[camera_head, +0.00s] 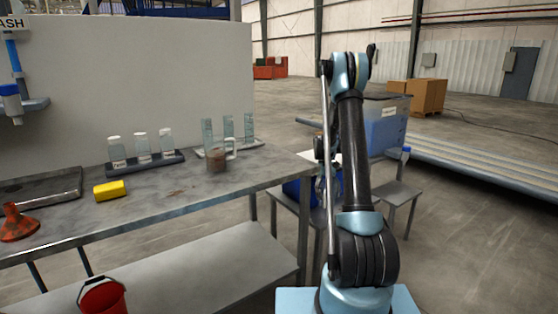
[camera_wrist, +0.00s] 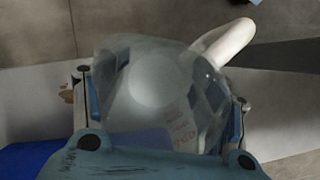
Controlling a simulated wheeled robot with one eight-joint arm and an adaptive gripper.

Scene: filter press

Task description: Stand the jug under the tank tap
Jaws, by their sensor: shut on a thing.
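The jug (camera_wrist: 150,85) is clear with a white handle (camera_wrist: 228,40). In the wrist view it sits between the two fingers of my gripper (camera_wrist: 162,112), which is shut on it. The tank (camera_head: 388,130) holds blue liquid and stands behind my arm on the right. A small blue-and-white fitting (camera_head: 405,153), apparently its tap, shows at its lower right, above a low grey stand (camera_head: 398,192). I cannot tell how far the jug is from the tap.
The workbench (camera_head: 255,178) on the left carries racked bottles (camera_head: 140,147), a yellow sponge (camera_head: 110,189), an orange funnel (camera_head: 18,223) and a handled vessel with brown contents (camera_head: 217,158). A red bucket (camera_head: 103,298) stands below. Something blue (camera_wrist: 35,160) shows in the wrist view.

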